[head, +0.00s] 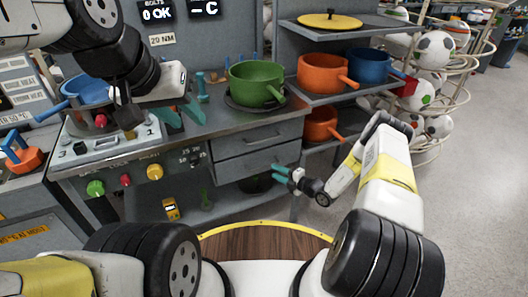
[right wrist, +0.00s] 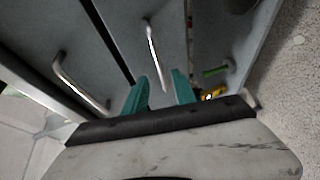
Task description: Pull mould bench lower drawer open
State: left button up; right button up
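The mould bench has two closed grey drawers under its top, and the lower drawer (head: 235,168) lies below the upper drawer (head: 238,143). In the right wrist view the lower drawer's bar handle (right wrist: 152,55) runs down toward the gap between my fingertips; the upper drawer's handle (right wrist: 75,82) is to the left. My right gripper (head: 287,175) is open and empty, in front of the drawers' right end; its teal fingers also show in the right wrist view (right wrist: 160,84). I cannot tell whether the handle is between the fingers. My left gripper (head: 182,113) is open and empty above the bench's left part.
A green pot (head: 256,83) stands on the bench top. Orange pots (head: 322,73) and a blue pot (head: 368,66) are on shelves at right. A ball rack (head: 432,85) stands further right. Floor at right is clear.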

aim_at(265, 167)
jog(key=x, duration=0.7)
jog(key=shift+w+a+f, duration=0.1)
jog(key=shift+w+a, duration=0.15)
grip_shut()
dwell(1.1)
